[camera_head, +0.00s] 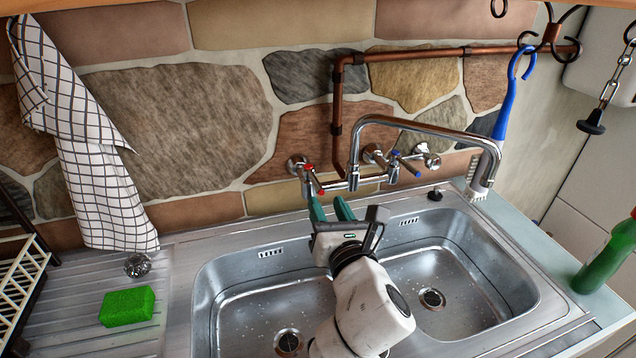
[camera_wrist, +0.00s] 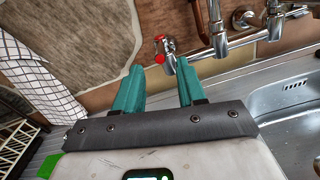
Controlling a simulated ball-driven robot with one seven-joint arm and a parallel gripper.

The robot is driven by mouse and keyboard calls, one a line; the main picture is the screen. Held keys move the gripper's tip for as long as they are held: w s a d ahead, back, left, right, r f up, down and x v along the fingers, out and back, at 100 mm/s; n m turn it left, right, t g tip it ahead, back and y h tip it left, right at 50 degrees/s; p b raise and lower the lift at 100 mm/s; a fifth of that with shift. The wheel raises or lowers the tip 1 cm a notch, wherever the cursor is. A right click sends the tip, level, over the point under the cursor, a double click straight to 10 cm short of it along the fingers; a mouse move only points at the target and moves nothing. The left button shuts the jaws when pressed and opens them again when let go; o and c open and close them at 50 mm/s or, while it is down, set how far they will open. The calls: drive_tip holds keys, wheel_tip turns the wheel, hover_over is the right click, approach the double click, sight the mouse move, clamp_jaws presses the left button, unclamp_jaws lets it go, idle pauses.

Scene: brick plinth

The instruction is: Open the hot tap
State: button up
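The hot tap handle, with red marks, (camera_head: 313,180) sits at the left end of the chrome wall-mounted mixer (camera_head: 352,182). It also shows in the wrist view as a red-ended lever (camera_wrist: 160,49). The blue-marked tap (camera_head: 405,164) is at the mixer's right side. My gripper (camera_head: 330,207) has two teal fingers, spread apart with nothing between them. In the head view it is just below the red handle. In the wrist view my gripper (camera_wrist: 157,72) has its fingertips just below the red lever, with the right fingertip close to it. Contact cannot be told.
The double steel sink (camera_head: 215,290) lies below the mixer, whose long spout (camera_head: 440,130) reaches right. A copper pipe (camera_head: 337,110) runs behind. A checked towel (camera_head: 80,140), green sponge (camera_head: 127,306) and steel scourer (camera_head: 137,265) are left; a green bottle (camera_head: 607,260) stands right.

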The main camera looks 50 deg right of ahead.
sight(319, 185)
drive_tip(key=x, duration=0.6)
drive_tip(key=shift+w+d+p, duration=0.2)
drive_tip(key=shift+p, duration=0.2)
drive_tip(key=shift+c, duration=0.4)
clamp_jaws()
